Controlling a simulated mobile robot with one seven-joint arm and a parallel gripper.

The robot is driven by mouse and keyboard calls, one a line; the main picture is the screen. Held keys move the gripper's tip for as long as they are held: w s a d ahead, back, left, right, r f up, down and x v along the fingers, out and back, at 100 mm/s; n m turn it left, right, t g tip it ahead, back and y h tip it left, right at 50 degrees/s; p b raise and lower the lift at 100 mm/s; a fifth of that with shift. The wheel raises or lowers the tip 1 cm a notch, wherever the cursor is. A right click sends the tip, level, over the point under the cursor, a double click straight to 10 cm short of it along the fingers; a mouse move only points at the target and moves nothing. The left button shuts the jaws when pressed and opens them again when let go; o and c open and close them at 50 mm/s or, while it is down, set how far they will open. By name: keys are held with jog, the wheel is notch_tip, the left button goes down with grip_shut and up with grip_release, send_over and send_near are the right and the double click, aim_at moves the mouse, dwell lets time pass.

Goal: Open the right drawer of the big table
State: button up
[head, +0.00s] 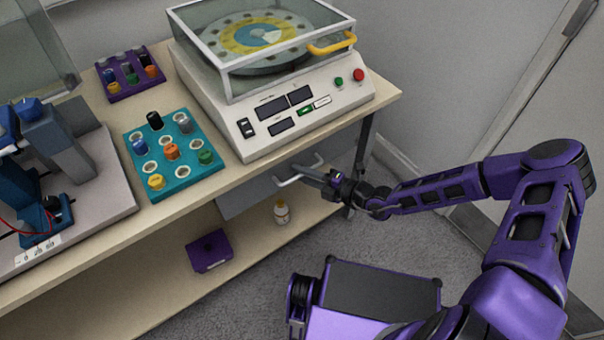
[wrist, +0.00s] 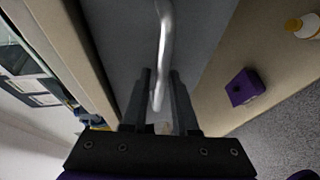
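The big table (head: 95,240) has a beige top and a lower shelf. Its grey right drawer (head: 240,198) sits below the top's front edge and looks shut; the drawer front also fills the middle of the wrist view (wrist: 115,35). A light metal bar handle (head: 287,181) is on the drawer front. In the wrist view the handle (wrist: 164,35) runs down between my fingers. My gripper (head: 306,171) is at the handle, with one finger on each side of the bar. The fingers look apart, with small gaps beside the bar; contact is unclear.
A white shaker machine (head: 240,138) with a clear lid stands above the drawer. A teal rack (head: 186,182) and a purple rack (head: 125,92) stand left of it. A purple box (head: 209,252) and a small bottle (head: 281,212) are on the lower shelf. Carpet lies in front.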

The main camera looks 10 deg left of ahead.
jog(key=shift+c, duration=0.3)
grip_shut()
dwell(1.2)
